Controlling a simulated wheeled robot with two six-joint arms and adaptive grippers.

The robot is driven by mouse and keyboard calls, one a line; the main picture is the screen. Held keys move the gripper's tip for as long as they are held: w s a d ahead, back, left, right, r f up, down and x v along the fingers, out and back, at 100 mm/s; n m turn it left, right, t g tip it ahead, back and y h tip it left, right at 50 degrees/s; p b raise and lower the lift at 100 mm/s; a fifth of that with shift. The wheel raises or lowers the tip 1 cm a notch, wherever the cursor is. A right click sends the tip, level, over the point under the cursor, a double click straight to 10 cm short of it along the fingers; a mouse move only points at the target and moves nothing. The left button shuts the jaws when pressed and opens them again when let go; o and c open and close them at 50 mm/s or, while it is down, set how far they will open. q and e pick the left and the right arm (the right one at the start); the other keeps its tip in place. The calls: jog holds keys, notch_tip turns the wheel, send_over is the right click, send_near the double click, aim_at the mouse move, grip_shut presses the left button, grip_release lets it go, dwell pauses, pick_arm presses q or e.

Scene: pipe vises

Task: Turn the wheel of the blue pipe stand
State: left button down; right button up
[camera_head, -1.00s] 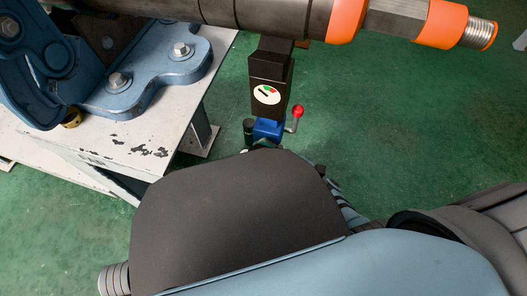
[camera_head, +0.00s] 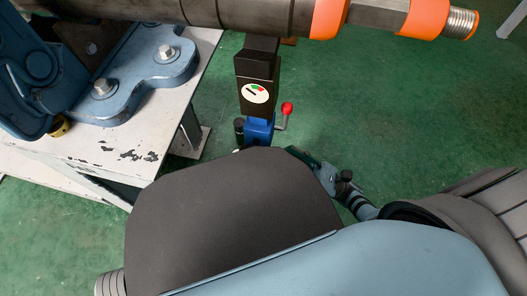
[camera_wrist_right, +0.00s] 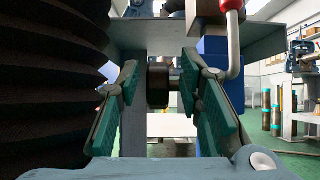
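The pipe stand (camera_head: 258,92) has a black upper post with a round gauge and a blue lower part (camera_head: 259,131). A crank with a red ball (camera_head: 287,108) sticks out at its right, and a small dark knob (camera_head: 239,127) is at its left. My right gripper (camera_wrist_right: 160,75) is open, with its green-padded fingers on either side of a dark round part (camera_wrist_right: 158,84), apart from it. I cannot tell if this is the wheel. The red ball (camera_wrist_right: 232,4) is above the right finger. In the head view, my body partly hides this gripper. My left gripper is not in view.
A thick dark pipe (camera_head: 230,12) with orange bands lies across the stand's top. A pale worn table (camera_head: 90,150) with a blue vise (camera_head: 150,65) is at left. Green floor (camera_head: 400,110) is free at right. A dark ribbed bellows (camera_wrist_right: 50,80) fills the wrist view's left.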

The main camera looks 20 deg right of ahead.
jog(key=s+d, duration=0.2)
jog(key=d, duration=0.1)
jog(key=s+d, duration=0.1)
jog(key=shift+d, duration=0.4)
